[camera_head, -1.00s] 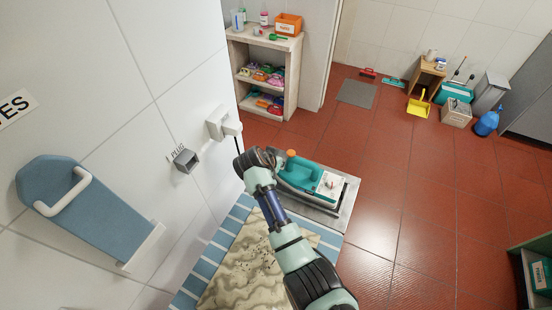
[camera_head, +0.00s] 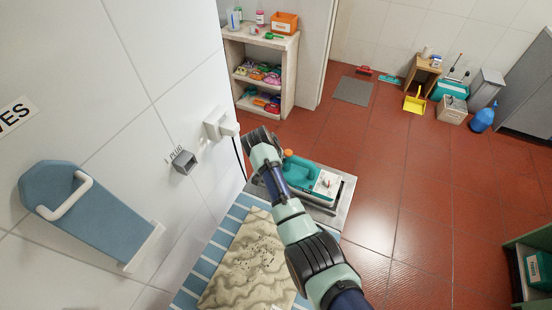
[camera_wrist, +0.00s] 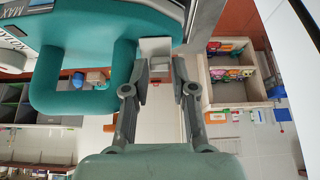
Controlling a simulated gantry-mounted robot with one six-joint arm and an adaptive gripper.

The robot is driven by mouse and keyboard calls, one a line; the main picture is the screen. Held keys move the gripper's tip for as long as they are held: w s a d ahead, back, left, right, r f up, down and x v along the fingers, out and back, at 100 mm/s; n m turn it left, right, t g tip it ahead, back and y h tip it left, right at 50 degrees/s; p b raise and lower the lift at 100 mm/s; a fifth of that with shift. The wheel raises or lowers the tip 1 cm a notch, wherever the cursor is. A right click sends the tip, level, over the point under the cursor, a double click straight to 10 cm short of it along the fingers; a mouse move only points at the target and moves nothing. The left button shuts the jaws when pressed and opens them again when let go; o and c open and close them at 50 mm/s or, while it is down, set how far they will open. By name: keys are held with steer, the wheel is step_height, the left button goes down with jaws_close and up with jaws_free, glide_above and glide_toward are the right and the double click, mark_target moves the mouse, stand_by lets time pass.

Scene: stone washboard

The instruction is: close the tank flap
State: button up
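The teal iron (camera_head: 303,176) rests on a grey metal-edged stand, with an orange knob (camera_head: 288,153) at its far left end. In the wrist view the teal iron body (camera_wrist: 90,35) and its loop handle fill the upper left. A small pale flap-like piece (camera_wrist: 155,47) stands out at the body's edge; I take it for the tank flap, standing open. My gripper (camera_wrist: 160,70) has its fingers apart, with the pale piece just beyond and between the tips. I cannot tell whether they touch it. In the head view my wrist hides the fingers.
A blue-striped board with a stone slab (camera_head: 252,262) lies in front of the stand. The white wall carries a grey plug box (camera_head: 183,162), a white socket (camera_head: 217,125) and a blue folding board (camera_head: 90,205). A shelf (camera_head: 262,75) stands behind.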

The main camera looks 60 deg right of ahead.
steer(key=o, duration=0.3)
steer(key=shift+a, duration=0.1)
